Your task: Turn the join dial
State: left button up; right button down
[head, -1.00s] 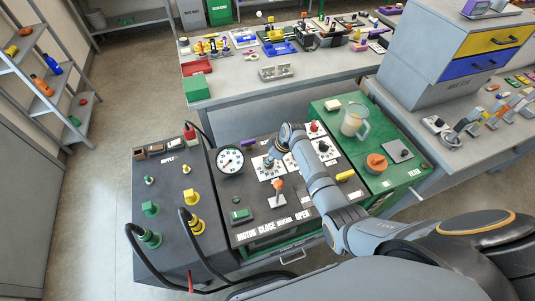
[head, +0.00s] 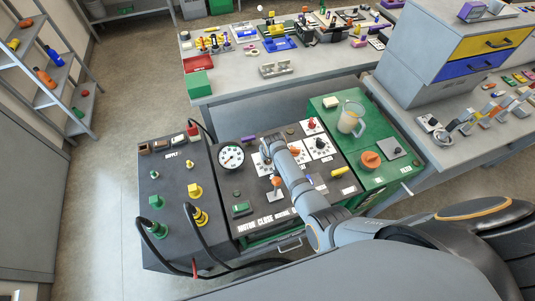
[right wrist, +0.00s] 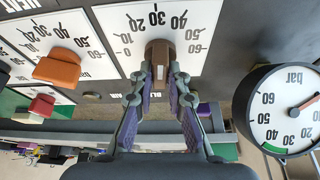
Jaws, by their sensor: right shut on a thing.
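My right gripper (right wrist: 161,75) is shut on the brown knob (right wrist: 160,53) of a white dial plate (right wrist: 135,20) numbered up to 60, in the right wrist view. The fingers lie on both sides of the knob. An orange knob (right wrist: 57,69) and a red knob (right wrist: 42,106) on neighbouring white plates are apart from the gripper. My left gripper is out of view.
A round pressure gauge (head: 231,157) stands beside the gripped dial. A lever with an orange top (head: 276,181) is close to my arm. A clear jug (head: 351,118) and an orange round part (head: 370,160) are on the green panel at right. Black cables (head: 196,220) loop at left.

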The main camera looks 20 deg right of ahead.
jog(key=shift+s+a+f+m, duration=0.1)
jog(key=shift+s+f+m, duration=0.2)
jog(key=shift+m, duration=0.2)
dwell(0.3)
jog(key=c, duration=1.4)
grip_release()
jog(key=shift+a+r, duration=0.1)
jog(key=shift+o, duration=0.4)
jog(key=shift+r, duration=0.15)
jog(key=shift+w, duration=0.15)
